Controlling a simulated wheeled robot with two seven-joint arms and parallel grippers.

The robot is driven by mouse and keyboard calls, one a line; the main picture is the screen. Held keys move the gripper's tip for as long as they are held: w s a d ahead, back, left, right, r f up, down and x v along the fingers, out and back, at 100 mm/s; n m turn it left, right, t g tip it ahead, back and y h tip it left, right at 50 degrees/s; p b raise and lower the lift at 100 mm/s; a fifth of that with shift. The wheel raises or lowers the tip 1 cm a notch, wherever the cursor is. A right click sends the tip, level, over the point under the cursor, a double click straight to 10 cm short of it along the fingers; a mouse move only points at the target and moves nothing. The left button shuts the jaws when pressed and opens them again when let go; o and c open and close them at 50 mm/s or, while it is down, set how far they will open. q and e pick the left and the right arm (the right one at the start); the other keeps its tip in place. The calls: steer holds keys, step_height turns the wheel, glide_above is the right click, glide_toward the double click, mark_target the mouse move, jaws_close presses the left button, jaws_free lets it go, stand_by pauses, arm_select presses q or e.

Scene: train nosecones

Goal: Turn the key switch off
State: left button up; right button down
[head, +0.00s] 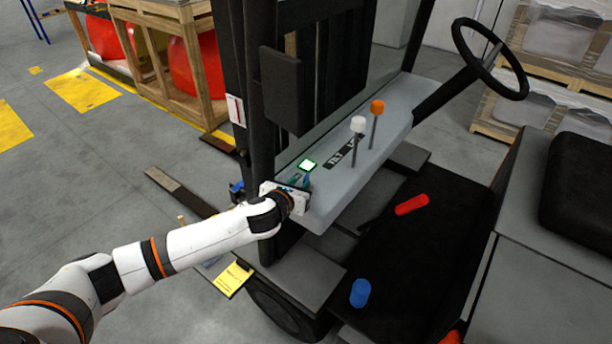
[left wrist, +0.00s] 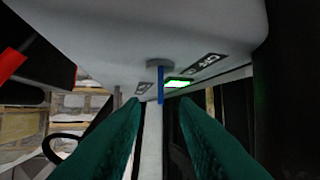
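The key switch (left wrist: 160,64) is a grey round base with a thin blue key (left wrist: 160,86) on the pale panel (left wrist: 120,32). A green-lit indicator (left wrist: 178,84) sits beside it, and dark labels (left wrist: 208,63) with light lettering are on the panel. My left gripper (left wrist: 160,108) is open, its two teal fingers on either side of the key's line, with gaps visible. In the head view, my left gripper (head: 302,180) is at the near left end of the panel (head: 335,190), by the lit indicator (head: 307,165); the key is hidden there. My right gripper is not in view.
Levers with a white knob (head: 358,124) and an orange knob (head: 377,106) stand on the panel. A black mast (head: 258,80) rises close to my left wrist. The steering wheel (head: 490,60) is at the upper right. A red-handled lever (head: 411,205) and blue knob (head: 360,293) are lower down.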

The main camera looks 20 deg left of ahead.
mark_target(304, 180)
arm_select(q)
steer(key=shift+x, duration=3.2)
steer(key=shift+r, duration=0.1)
jaws_close()
